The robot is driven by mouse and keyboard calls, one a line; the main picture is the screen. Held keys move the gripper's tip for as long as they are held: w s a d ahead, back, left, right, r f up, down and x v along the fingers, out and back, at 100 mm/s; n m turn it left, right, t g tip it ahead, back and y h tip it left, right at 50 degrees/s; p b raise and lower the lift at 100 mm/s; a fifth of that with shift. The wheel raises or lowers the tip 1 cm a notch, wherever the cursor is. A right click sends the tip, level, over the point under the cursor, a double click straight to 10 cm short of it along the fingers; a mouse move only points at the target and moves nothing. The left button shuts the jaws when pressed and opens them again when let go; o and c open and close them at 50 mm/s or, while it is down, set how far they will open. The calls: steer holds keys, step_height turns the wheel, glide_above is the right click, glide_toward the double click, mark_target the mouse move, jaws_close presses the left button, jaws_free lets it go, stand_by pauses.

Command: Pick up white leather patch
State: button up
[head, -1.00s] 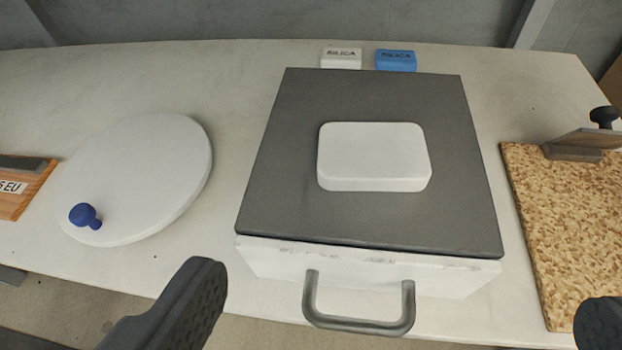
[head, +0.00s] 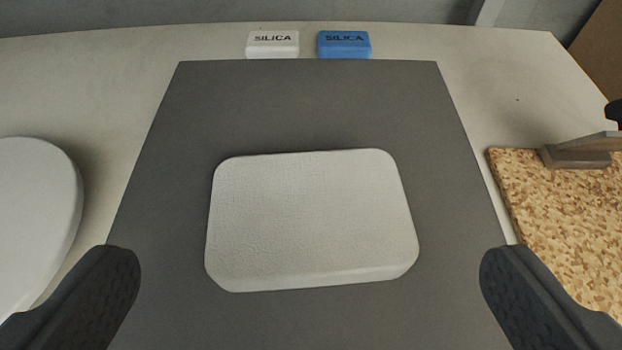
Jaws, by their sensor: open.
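The white leather patch (head: 312,215) is a thick, rounded rectangle with a fine grain. It lies flat on the dark grey top (head: 300,105) of a box-like unit, in the middle of the head view. My gripper (head: 311,275) is open and empty. One dark finger shows at the lower left and the other at the lower right, with the patch between and a little beyond them in the picture. Neither finger appears to touch the patch.
A white silica packet (head: 273,45) and a blue silica packet (head: 344,45) lie behind the grey top. A round white disc (head: 35,220) is at the left.

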mark_target(309, 213)
steer(key=x, duration=0.2)
steer(key=shift+w+a+f+b, duration=0.15)
steer(key=shift+w+f+b, duration=0.05)
steer(key=shift+f+b, duration=0.15)
steer(key=shift+w+f, duration=0.1)
steer(key=shift+w, duration=0.3)
steer(key=c, duration=1)
steer(key=shift+c, duration=0.2)
